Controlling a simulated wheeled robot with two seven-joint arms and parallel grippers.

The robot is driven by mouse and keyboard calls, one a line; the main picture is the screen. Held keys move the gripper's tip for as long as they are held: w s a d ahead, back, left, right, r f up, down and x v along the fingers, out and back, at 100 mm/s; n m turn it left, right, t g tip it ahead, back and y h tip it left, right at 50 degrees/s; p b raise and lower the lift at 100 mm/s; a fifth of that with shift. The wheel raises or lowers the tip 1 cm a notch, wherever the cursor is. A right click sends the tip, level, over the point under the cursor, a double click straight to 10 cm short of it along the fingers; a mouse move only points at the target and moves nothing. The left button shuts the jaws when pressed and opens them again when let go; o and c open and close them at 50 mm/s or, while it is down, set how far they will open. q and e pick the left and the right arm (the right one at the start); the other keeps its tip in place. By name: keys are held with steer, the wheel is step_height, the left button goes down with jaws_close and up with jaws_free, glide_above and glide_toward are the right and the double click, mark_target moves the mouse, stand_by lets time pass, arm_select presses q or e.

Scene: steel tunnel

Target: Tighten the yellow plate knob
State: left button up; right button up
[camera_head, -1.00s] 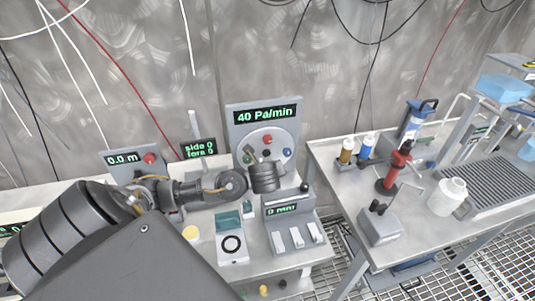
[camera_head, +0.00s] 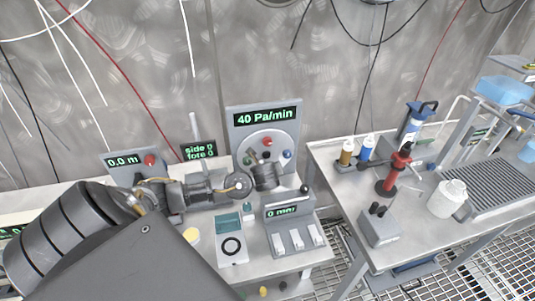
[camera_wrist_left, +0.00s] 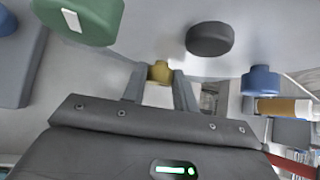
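The yellow plate knob (camera_wrist_left: 160,70) sits between the fingertips of my left gripper (camera_wrist_left: 160,78) in the wrist view. The fingers lie against its two sides with no clear gap. In the head view my left gripper (camera_head: 265,158) is at the round plate on the front of the grey "40 Pa/min" panel (camera_head: 240,132), and it hides the yellow knob. Around it are a red knob (camera_head: 267,142), a blue knob (camera_wrist_left: 262,80), a green knob with a white mark (camera_wrist_left: 80,20) and a black knob (camera_wrist_left: 210,38). My right gripper is not in view.
Below the gripper stand a small "0 mm" box (camera_head: 283,211) with white levers and a handheld meter (camera_head: 231,244). A "0.0 m" box (camera_head: 125,160) is at the left.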

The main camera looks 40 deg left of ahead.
arm_select(q)
steer(key=c, duration=0.4)
steer(key=shift+r+g+p, duration=0.25)
steer(key=shift+g+p, duration=0.05)
steer(key=shift+p, duration=0.45)
steer(key=g+p, duration=0.1)
steer(key=p, duration=0.1)
steer(key=m+y+p, duration=0.1)
steer(key=shift+w+d+r+g+p, duration=0.1)
steer(key=shift+w+d+g+p, duration=0.1)
steer(key=shift+g+p, duration=0.2)
steer(key=shift+w+f+m+g+y+p, duration=0.2)
steer(key=shift+m+g+y+p, duration=0.55)
steer(key=shift+p, duration=0.3)
steer(key=shift+f+g+y, duration=0.1)
steer(key=shift+g+y, duration=0.15)
steer(key=shift+y, duration=0.1)
steer(key=shift+s+f+m+p, duration=0.1)
steer(key=shift+m+p, duration=0.15)
steer(key=shift+p, duration=0.05)
steer(key=o, duration=0.9)
steer(key=shift+o, duration=0.2)
steer(key=shift+d, duration=0.1)
